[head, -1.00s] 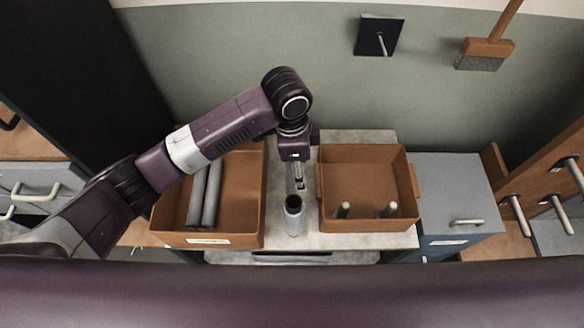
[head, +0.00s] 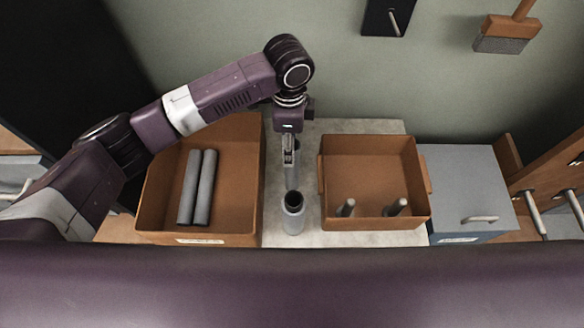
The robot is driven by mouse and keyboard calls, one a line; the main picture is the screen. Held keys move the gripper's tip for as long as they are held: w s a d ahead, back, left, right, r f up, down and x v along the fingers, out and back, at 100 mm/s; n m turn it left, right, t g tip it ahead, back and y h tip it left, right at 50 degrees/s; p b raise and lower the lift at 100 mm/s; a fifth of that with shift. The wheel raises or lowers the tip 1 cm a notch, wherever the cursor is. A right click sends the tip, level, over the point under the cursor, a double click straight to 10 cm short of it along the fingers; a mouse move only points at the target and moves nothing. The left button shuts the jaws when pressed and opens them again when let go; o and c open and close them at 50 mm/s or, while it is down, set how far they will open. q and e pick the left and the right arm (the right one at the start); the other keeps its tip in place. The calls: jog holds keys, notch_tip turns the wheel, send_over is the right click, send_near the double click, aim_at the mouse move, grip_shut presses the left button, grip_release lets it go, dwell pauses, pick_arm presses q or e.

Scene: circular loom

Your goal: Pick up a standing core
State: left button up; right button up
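A grey hollow core (head: 293,220) stands upright on the pale worktop between two brown boxes, its dark open top facing up. My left gripper (head: 290,160) points down just behind this core in the head view, apart from its rim. A grey upright shape (head: 291,178) shows directly under the fingers; I cannot tell whether it is another standing core or part of the gripper. The fingers are small and seen end-on, so their opening is unclear. Two more grey cores (head: 197,187) lie side by side in the left box. My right gripper is not in view.
The left brown box (head: 150,205) and the right brown box (head: 372,145), with two pegs (head: 396,207) in it, flank the pale worktop (head: 291,243). A blue-grey cabinet (head: 465,185) stands at right. A brush (head: 507,35) hangs on the wall behind.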

pick_arm(q)
notch_tip(320, 180, down, 8)
jog(key=p, duration=0.1)
jog(key=shift+s+d+r, duration=0.2)
jog(key=shift+d, duration=0.05)
jog(key=c, duration=1.3)
jog(key=shift+o, duration=0.2)
jog(key=shift+r, duration=0.15)
jog(key=shift+c, duration=0.2)
notch_tip(320, 180, up, 20)
jog(key=b, duration=0.1)
